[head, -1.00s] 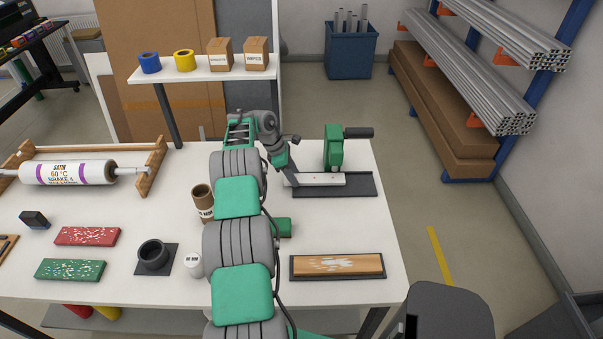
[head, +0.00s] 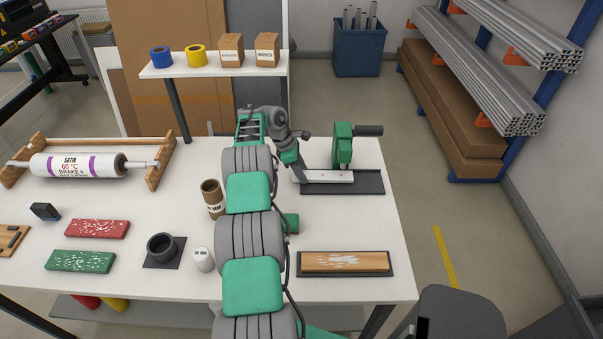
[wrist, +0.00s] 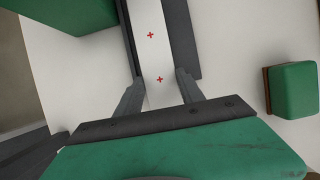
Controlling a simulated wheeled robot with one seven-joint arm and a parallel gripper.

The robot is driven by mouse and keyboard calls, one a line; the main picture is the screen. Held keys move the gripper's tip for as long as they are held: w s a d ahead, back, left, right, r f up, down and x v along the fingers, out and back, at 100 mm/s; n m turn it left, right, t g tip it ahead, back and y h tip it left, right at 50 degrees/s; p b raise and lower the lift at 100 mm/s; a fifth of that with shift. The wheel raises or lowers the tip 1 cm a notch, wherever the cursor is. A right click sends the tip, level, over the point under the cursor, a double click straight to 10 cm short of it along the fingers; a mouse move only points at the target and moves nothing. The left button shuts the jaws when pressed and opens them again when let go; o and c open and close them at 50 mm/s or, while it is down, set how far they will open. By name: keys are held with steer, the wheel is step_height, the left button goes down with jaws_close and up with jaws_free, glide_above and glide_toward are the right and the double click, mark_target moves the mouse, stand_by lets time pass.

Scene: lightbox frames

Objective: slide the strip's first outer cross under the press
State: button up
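The strip (head: 328,176) is white and lies flat on the dark base (head: 372,186) of the press, running left to right. The green press (head: 342,150) with a black handle stands over the back of the base. My gripper (head: 301,175) is at the strip's left end. In the wrist view the strip (wrist: 155,55) runs between the two fingers of my gripper (wrist: 160,80), which appear closed on its edges. Two red crosses show, one between the fingertips (wrist: 161,79) and one farther along (wrist: 151,35). A green body, likely the press (wrist: 70,15), fills the upper left corner.
A wooden board in a dark tray (head: 345,271) lies at the front right. A green block (head: 291,223) sits beside my arm and seems to show in the wrist view (wrist: 293,90). A brown tube (head: 212,198) stands left of my arm. The table right of the strip is narrow.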

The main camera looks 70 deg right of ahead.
steer(key=s+a+r+b, duration=0.2)
steer(key=a+r, duration=0.4)
steer(key=s+a+r+b, duration=0.2)
steer(key=a+r+b, duration=0.1)
steer(key=a+r, duration=0.4)
steer(key=shift+s+b, duration=0.25)
steer(key=shift+b, duration=0.1)
steer(key=shift+a, duration=0.1)
